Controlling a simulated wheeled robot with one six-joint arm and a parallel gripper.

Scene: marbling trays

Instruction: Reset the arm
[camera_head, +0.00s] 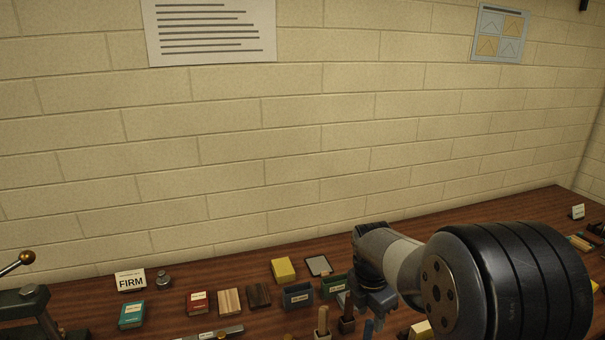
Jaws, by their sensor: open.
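My arm (400,258) reaches in from the lower right, over the wooden bench. My gripper (362,309) is at its far end, pointing down close above the bench, just right of two small dark bins. Its jaws are open.
The bench (180,288) runs along a brick wall. On it are a FIRM card (130,281), a teal box (132,315), a red box (197,302), wood blocks (230,301), a yellow block (284,270) and a dark bin (298,295). A metal press (28,310) stands far left.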

